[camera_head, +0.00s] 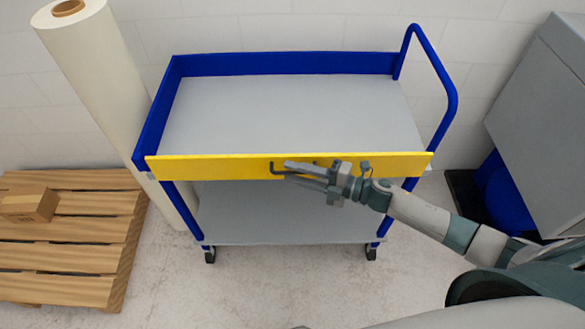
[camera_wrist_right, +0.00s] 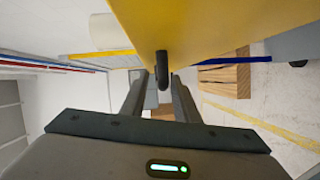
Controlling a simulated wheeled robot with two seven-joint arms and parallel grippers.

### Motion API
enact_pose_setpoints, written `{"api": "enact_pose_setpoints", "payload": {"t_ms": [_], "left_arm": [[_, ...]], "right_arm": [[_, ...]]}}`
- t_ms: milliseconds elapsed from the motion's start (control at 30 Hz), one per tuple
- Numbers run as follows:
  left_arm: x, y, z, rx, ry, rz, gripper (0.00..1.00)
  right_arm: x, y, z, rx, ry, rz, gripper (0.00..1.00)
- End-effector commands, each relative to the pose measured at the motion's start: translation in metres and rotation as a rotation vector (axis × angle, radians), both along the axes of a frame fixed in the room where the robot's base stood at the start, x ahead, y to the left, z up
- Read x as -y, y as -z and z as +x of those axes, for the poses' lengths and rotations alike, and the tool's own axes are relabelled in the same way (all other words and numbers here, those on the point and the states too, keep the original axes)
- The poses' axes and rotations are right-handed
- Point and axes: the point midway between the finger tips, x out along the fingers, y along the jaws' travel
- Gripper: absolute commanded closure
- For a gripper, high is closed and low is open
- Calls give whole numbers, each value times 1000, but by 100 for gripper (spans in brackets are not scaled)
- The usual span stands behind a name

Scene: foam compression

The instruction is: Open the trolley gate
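The trolley has blue rails and a grey top shelf (camera_head: 290,115). Its yellow gate (camera_head: 215,168) stands upright along the front edge of that shelf; the gate also fills the top of the right wrist view (camera_wrist_right: 215,25). A dark handle (camera_head: 274,169) sticks out from the gate's front, left of its middle. My right gripper (camera_head: 288,171) is in front of the gate with its fingers pointing left. In the right wrist view its fingers are apart, and the handle (camera_wrist_right: 161,72) appears between the tips. I cannot tell whether they touch it. My left gripper is not in view.
A wooden pallet (camera_head: 75,230) with a cardboard box (camera_head: 30,205) lies at the left. A tall pale roll (camera_head: 95,75) leans behind it. A grey cabinet (camera_head: 545,110) and a blue drum (camera_head: 503,195) stand at the right. Floor in front of the trolley is clear.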

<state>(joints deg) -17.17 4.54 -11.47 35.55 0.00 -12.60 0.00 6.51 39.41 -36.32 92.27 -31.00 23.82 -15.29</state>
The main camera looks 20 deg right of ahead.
Motion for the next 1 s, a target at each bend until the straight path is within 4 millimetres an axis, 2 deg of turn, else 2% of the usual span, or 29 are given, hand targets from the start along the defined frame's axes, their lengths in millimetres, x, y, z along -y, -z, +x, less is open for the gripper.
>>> {"api": "enact_pose_setpoints", "payload": {"t_ms": [133,467,567,600,1000], "left_arm": [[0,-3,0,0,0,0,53],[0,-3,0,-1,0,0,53],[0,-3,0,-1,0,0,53],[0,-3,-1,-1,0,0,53],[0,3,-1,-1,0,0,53]], "right_arm": [[-7,0,5,0,0,0,72],[-8,1,6,-1,0,-1,72],[-8,1,6,-1,0,-1,96],[-8,1,6,-1,0,-1,100],[-8,4,4,18,0,-5,100]]}}
